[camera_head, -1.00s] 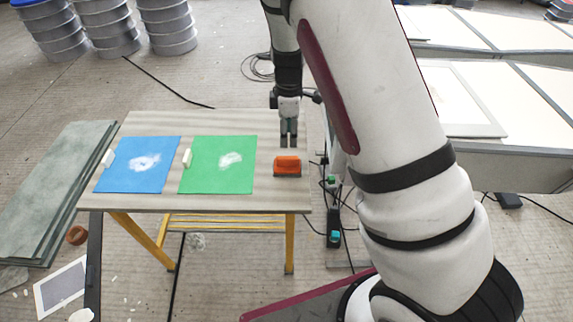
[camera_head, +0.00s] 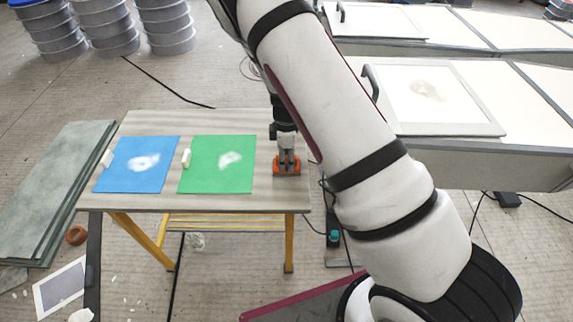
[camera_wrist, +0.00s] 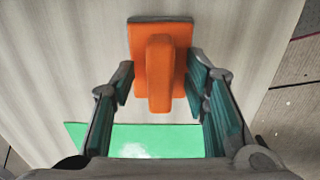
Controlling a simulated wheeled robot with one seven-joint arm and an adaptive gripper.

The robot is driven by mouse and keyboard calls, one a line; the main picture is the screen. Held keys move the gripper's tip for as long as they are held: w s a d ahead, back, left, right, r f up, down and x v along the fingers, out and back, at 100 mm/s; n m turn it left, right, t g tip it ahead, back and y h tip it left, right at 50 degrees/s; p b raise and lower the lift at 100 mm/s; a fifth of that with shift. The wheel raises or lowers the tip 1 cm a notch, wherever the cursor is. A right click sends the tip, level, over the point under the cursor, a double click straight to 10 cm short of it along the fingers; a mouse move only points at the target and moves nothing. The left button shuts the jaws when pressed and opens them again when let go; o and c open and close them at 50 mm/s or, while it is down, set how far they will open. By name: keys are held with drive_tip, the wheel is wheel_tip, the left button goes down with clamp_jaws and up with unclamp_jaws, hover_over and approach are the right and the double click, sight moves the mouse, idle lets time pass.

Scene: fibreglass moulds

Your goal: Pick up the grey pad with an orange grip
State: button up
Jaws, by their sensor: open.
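The pad with an orange grip (camera_head: 280,172) lies near the right end of the wooden table (camera_head: 225,203). In the wrist view its orange top and raised grip bar (camera_wrist: 160,72) fill the upper middle, with a thin grey edge at the far end. My gripper (camera_head: 287,163) is down at the pad. In the wrist view the open fingers (camera_wrist: 162,85) stand on either side of the grip bar, with gaps between them and the bar. The pad's grey underside is mostly hidden.
A green sheet (camera_head: 220,170) and a blue sheet (camera_head: 130,172) with white smears lie left of the pad, small white blocks at their edges. White mould tables (camera_head: 470,150) stand at the right. Bare tabletop lies behind the sheets.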

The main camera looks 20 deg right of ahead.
clamp_jaws()
drive_tip(key=shift+r, duration=0.15)
drive_tip(key=shift+r, duration=0.55)
wheel_tip(320, 180, up, 2)
drive_tip(key=shift+w+r, duration=0.1)
drive_tip(key=s+a+r, duration=0.1)
drive_tip(key=s+a, duration=0.3)
drive_tip(key=s, duration=1.1)
drive_tip(key=shift+s+a+r, duration=0.2)
drive_tip(key=shift+s, duration=0.1)
drive_tip(key=shift+w, duration=0.1)
